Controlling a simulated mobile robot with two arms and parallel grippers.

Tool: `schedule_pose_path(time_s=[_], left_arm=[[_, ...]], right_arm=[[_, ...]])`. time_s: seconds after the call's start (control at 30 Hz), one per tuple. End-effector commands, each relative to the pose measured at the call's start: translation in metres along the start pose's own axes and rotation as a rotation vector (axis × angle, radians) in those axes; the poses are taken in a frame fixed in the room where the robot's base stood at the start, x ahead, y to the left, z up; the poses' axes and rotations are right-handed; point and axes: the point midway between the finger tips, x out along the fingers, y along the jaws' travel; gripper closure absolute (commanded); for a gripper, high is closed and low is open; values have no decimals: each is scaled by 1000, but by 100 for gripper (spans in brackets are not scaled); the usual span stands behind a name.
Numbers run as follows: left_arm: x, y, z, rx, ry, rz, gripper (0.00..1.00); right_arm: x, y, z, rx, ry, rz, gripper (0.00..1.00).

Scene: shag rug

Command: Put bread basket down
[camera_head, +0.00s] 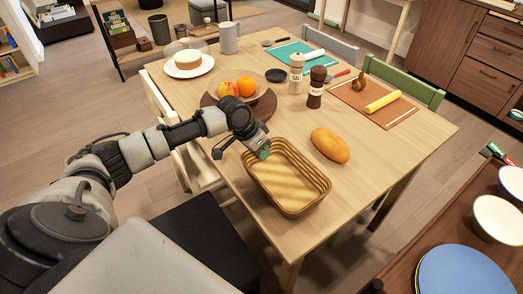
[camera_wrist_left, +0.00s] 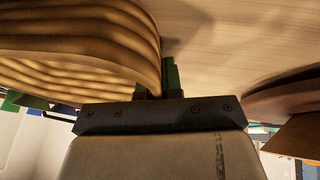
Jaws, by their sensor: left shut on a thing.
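The bread basket (camera_head: 312,196), a woven tan oblong, is at the near edge of the wooden table (camera_head: 375,190) in the head view. It looks empty. I cannot tell whether its base touches the table. My left gripper (camera_head: 262,150) is shut on the basket's far left rim. In the left wrist view the basket's ribbed wall (camera_wrist_left: 85,45) fills the upper left, against the gripper's green fingers (camera_wrist_left: 170,78). A bread loaf (camera_head: 330,145) lies on the table just right of the basket. My right gripper is not in view.
Salt (camera_head: 296,74) and pepper mills (camera_head: 316,88) and a cutting board (camera_head: 366,107) are farther back. Bare tabletop lies right of the loaf. A chair (camera_head: 182,150) stands at the left edge.

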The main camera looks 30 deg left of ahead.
Motion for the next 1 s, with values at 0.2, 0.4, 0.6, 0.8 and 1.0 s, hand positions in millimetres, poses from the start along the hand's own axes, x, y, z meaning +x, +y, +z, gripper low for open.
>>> schedule_pose_path(time_s=[0.2, 0.4, 0.6, 0.8, 1.0], left_arm=[[2, 0, 1, 0, 0, 0, 71], [1, 0, 1, 0, 0, 0, 68], [-7, 0, 0, -1, 1, -1, 68], [-44, -1, -1, -1, 1, -3, 68], [-87, -1, -1, 0, 1, -2, 68]], right_arm=[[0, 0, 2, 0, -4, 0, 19], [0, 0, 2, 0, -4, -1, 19], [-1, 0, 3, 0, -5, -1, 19], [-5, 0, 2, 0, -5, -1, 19], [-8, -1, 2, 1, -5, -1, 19]])
